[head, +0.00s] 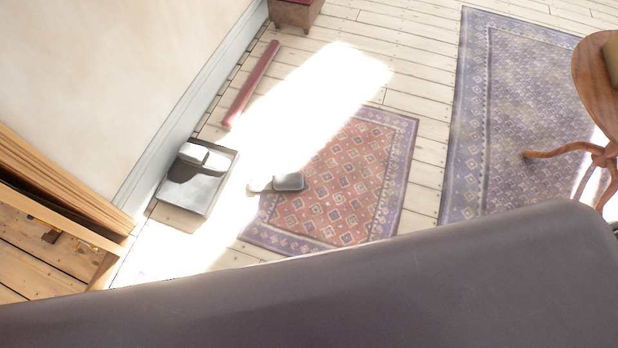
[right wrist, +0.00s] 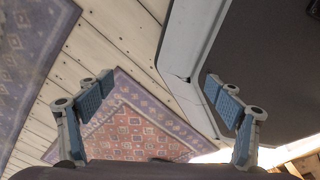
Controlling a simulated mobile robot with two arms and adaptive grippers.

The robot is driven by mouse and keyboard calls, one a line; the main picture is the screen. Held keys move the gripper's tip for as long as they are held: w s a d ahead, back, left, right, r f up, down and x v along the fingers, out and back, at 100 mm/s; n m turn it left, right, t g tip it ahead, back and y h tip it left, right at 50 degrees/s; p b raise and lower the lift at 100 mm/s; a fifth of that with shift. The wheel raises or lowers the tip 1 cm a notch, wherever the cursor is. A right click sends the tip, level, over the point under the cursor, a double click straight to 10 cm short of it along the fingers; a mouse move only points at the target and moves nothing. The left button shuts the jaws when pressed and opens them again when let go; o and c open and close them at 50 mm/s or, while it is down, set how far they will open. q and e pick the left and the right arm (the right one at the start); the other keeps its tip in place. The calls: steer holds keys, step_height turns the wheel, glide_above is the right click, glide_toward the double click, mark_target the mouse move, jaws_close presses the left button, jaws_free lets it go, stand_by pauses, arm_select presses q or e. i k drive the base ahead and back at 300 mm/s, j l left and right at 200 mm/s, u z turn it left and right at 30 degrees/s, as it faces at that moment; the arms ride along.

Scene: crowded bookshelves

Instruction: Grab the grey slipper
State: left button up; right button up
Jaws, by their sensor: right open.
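A grey slipper-like item (head: 289,182) lies at the left edge of the red patterned rug (head: 345,190) in the head view. A paler piece (head: 262,184) sits right beside it in strong glare; I cannot tell if it is a second slipper. My right gripper (right wrist: 160,94) is open, with nothing between its blue-padded fingers in the right wrist view. The red rug (right wrist: 130,135) shows beyond the fingers, and I cannot make out the slipper clearly there. My left gripper is not in view.
A grey tray (head: 207,203) with a dark and white item stands left of the rug by the wall. A dark red roll (head: 250,85) lies behind it. A wooden table (head: 597,75) stands right, by a blue rug (head: 480,130). Sunlight washes out the floor between.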

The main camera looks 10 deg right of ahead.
mark_target(281, 183)
steer(key=i+l+u, duration=0.1)
steer(key=l, duration=0.3)
steer(key=i+l+u, duration=0.15)
steer(key=l, duration=0.2)
steer(key=i+l+u, duration=0.1)
steer(key=l, duration=0.35)
steer(key=i+l+u, duration=0.1)
steer(key=l, duration=0.3)
steer(key=i, duration=0.1)
